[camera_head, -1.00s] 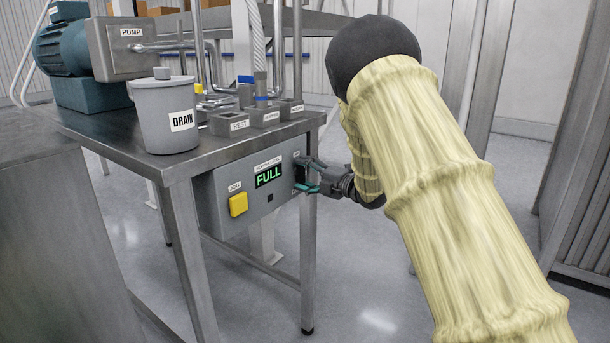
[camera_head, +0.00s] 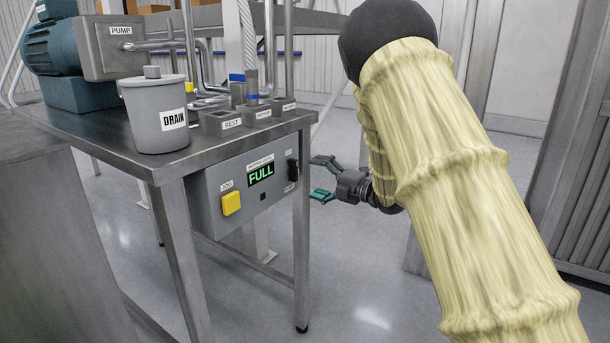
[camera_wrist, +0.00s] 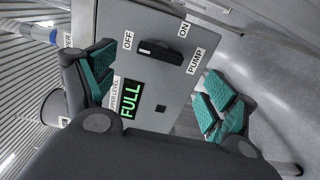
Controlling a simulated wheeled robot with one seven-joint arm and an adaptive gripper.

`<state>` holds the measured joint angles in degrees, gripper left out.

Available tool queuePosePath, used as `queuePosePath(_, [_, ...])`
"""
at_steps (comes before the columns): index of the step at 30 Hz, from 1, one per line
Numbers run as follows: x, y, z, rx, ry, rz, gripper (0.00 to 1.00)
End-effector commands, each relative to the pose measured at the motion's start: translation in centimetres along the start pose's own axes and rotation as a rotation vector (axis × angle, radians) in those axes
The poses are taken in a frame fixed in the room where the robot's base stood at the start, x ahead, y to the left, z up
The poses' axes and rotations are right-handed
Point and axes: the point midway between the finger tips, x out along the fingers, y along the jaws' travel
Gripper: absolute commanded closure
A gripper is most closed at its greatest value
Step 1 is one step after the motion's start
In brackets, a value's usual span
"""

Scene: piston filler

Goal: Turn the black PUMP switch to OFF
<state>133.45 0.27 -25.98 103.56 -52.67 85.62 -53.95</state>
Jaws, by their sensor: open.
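The black PUMP switch (camera_head: 293,169) is on the right end of the grey control box's front; it also shows in the wrist view (camera_wrist: 160,54). Its long handle stands upright on the panel, with one end near the OFF label (camera_wrist: 128,40) and the other toward the PUMP label (camera_wrist: 196,61). The ON label (camera_wrist: 184,29) lies off to the handle's side. My gripper (camera_head: 321,178) is open and empty, to the right of the switch and apart from it. In the wrist view its fingers (camera_wrist: 160,90) are spread, with the panel beyond them.
The control box (camera_head: 215,195) hangs under a steel table (camera_head: 120,145) and carries a yellow JOG button (camera_head: 231,203) and a green FULL display (camera_head: 260,175). A DRAIN bucket (camera_head: 155,115) stands on the table. Floor right of the table leg is clear.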

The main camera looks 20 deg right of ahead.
Motion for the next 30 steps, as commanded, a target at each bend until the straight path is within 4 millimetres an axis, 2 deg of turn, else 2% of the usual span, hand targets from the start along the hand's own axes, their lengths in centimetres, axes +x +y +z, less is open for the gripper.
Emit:
queuePosePath(3, [-2.0,0.0,0.0,0.0,-0.002,0.0,0.14])
queuePosePath(10, [-4.2,0.0,0.1,0.0,-0.002,0.0,0.14])
queuePosePath(27, [-4.5,-0.1,0.0,0.001,-0.001,-0.001,0.14])
queuePosePath(30, [-4.5,-1.3,-0.1,0.03,-0.016,-0.012,0.14])
